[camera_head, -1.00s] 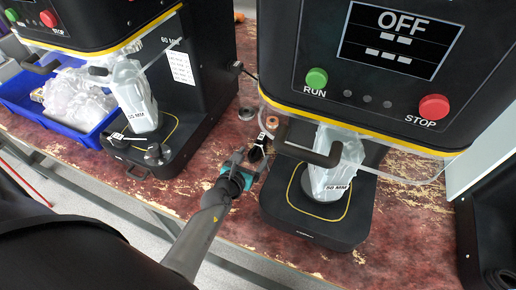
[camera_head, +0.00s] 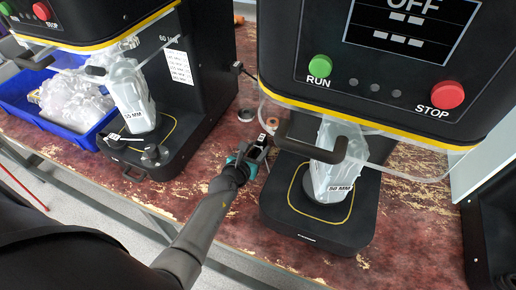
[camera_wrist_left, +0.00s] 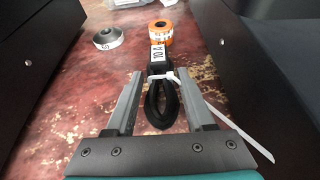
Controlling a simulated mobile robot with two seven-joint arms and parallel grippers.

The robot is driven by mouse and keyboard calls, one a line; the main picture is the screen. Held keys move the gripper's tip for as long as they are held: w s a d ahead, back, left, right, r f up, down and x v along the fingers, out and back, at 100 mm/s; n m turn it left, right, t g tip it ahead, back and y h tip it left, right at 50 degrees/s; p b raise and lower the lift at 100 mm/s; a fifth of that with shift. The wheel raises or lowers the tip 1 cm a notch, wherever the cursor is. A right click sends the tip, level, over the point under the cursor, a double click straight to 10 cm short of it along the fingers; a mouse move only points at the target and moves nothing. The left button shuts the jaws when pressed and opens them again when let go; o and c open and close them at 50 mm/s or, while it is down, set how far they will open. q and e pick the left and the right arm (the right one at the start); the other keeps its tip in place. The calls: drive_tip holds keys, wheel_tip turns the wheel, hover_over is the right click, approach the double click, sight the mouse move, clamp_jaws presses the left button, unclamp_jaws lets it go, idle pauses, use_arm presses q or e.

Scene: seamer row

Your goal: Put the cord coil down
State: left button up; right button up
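The cord coil (camera_wrist_left: 162,104) is a black loop with a white tie and a white "10 A" tag in the left wrist view. It appears to lie on the red worn table. My left gripper (camera_wrist_left: 160,74) is open, with one finger on each side of the coil and table showing in the gaps. In the head view my left gripper (camera_head: 253,153) is low over the table, left of the front machine's base, and hides most of the coil; its white tag (camera_head: 262,138) shows beyond the fingers. My right gripper is not in view.
An orange roll (camera_wrist_left: 161,32) and a grey disc (camera_wrist_left: 108,38) sit beyond the coil. The front machine (camera_head: 315,232) stands to the right, another machine (camera_head: 150,170) to the left. A blue bin (camera_head: 75,138) is at far left. The table strip between the machines is narrow.

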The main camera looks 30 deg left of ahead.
use_arm(q)
clamp_jaws()
drive_tip(key=shift+r, duration=0.1)
idle(0.4)
